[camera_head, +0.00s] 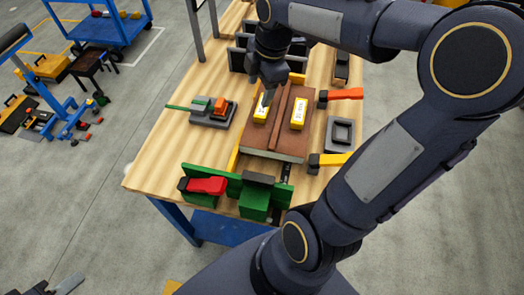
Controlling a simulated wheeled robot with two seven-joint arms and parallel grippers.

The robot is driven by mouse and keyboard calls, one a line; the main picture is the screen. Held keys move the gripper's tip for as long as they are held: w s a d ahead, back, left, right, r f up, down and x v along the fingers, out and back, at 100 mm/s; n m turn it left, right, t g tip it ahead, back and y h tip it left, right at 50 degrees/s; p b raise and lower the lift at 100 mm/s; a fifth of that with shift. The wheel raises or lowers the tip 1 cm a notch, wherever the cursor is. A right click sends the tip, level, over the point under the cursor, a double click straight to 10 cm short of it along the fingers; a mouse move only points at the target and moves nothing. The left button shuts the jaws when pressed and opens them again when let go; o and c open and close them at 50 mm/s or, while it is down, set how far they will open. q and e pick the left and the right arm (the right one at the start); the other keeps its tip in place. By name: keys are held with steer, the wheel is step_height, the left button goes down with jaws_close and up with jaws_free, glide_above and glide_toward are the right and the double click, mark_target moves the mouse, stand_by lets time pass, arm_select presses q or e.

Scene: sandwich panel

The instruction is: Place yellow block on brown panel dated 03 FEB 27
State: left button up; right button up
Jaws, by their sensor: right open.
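Two yellow blocks with white labels sit on the brown panel (275,142), one on the left (260,115) and one on the right (299,116). A raised brown strip runs between them. The labels are too small to read, and I cannot make out the date 03 FEB 27 anywhere. My right gripper (266,101) points down at the left block, with its fingertips at or just above the block's label. It is open, and I cannot tell whether it touches the block. It hides part of that block and the panel's far left. My left gripper is not in view.
Around the panel on the wooden table (155,180) are a green clamp fixture with a red handle (206,185), a grey fixture (212,115), an orange-handled clamp (344,94), a yellow-handled clamp (332,159) and a grey square block (341,132). The table's left front corner is bare.

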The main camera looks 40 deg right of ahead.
steer(key=s+a+f+m+t+y, duration=0.2)
steer(key=s+a+m+t+y, duration=0.1)
steer(key=s+a+m, duration=0.8)
steer(key=s+m, duration=0.4)
steer(key=m, duration=0.2)
steer(key=shift+f, duration=0.3)
steer(key=shift+a, duration=0.1)
